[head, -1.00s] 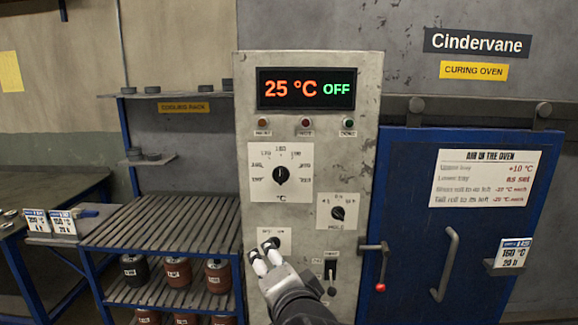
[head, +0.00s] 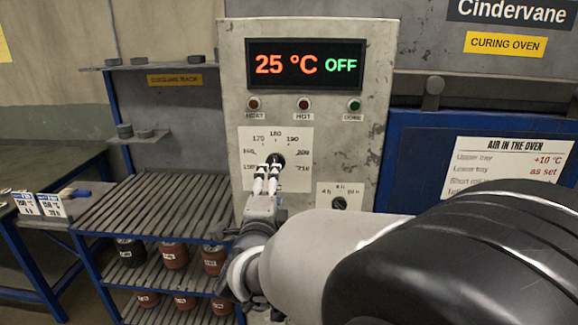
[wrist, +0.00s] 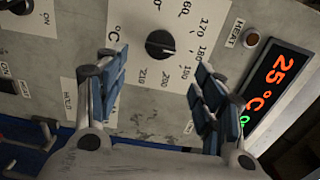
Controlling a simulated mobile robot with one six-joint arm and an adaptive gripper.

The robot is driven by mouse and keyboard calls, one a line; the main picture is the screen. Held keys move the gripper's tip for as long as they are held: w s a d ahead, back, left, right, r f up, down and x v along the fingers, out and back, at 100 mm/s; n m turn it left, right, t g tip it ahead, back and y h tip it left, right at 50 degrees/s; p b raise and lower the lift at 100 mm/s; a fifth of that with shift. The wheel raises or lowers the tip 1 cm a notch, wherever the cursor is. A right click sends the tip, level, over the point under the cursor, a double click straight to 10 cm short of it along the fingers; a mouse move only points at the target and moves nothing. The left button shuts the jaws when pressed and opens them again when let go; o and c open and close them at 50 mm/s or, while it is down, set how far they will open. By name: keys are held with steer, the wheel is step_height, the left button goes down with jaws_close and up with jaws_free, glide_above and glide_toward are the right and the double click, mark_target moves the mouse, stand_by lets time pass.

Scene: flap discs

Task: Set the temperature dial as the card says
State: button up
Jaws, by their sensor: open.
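The temperature dial is a round black knob (head: 279,158) on a white scale plate (head: 303,145) with marks from about 150 to 210; the fingers partly cover it in the head view. In the wrist view the knob (wrist: 160,44) shows between the two blue-padded fingers, apart from both. My gripper (head: 267,174) is open and empty in front of the dial; it also shows in the wrist view (wrist: 160,70). The display (head: 306,65) reads 25 °C OFF.
A smaller hold dial (head: 339,203) sits lower right of the temperature dial. Three lamps (head: 303,104) are above. The blue oven door (head: 405,150) with an air notice (head: 508,168) is at right. A slatted rack (head: 150,205) and bench cards (head: 38,204) are at left.

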mark_target(275, 157)
steer(key=w, duration=0.9)
steer(key=shift+d, duration=0.2)
steer(key=shift+c, duration=0.3)
steer(key=c, duration=1)
